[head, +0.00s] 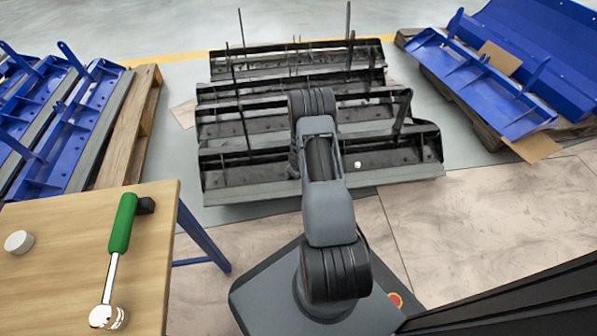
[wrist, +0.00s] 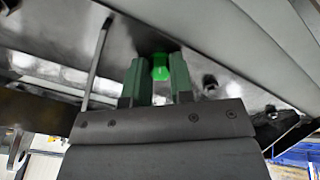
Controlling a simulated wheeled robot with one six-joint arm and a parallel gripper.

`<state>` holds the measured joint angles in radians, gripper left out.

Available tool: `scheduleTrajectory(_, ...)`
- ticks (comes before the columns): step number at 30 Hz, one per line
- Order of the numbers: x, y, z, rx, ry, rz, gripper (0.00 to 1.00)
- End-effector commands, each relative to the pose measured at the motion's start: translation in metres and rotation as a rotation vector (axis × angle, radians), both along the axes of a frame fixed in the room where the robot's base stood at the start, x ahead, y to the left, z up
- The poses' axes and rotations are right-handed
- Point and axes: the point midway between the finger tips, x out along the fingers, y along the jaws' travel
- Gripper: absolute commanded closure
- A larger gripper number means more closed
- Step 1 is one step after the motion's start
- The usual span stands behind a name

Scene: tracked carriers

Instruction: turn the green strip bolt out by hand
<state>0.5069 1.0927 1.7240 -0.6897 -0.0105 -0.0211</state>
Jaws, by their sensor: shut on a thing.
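The green strip bolt (wrist: 160,66) shows in the wrist view, bright green against the dark metal face of a carrier. My gripper (wrist: 158,75) has its two grey-green fingers on either side of the bolt and is shut on it. The bolt's far end meets the dark plate; how far it stands out cannot be told. In the head view my arm reaches over the front row of the black carriers (head: 300,195), and the arm hides the bolt and the fingertips.
A wooden table (head: 50,265) at the lower left bears a green-handled ratchet (head: 121,224) and a white round piece (head: 18,242). Blue carriers (head: 70,140) lie on pallets at left, and more blue parts (head: 480,90) at right.

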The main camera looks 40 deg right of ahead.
Motion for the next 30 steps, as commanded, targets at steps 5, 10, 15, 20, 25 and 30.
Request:
scheduleTrajectory(5,0.0018,0.0008,-0.0002,-0.065,0.029,0.212,1.0)
scheduleTrajectory(10,0.0019,0.0009,-0.0001,-0.175,0.087,0.568,1.0)
scheduleTrajectory(15,0.0018,0.0011,0.0001,-0.238,0.12,0.776,1.0)
scheduleTrajectory(20,0.0017,0.0012,0.0001,-0.247,0.126,0.809,1.0)
scheduleTrajectory(25,0.0016,0.0012,0.0,-0.246,0.125,0.805,0.74)
scheduleTrajectory(30,0.0008,0.0,-0.0001,-0.246,0.127,0.802,0.6)
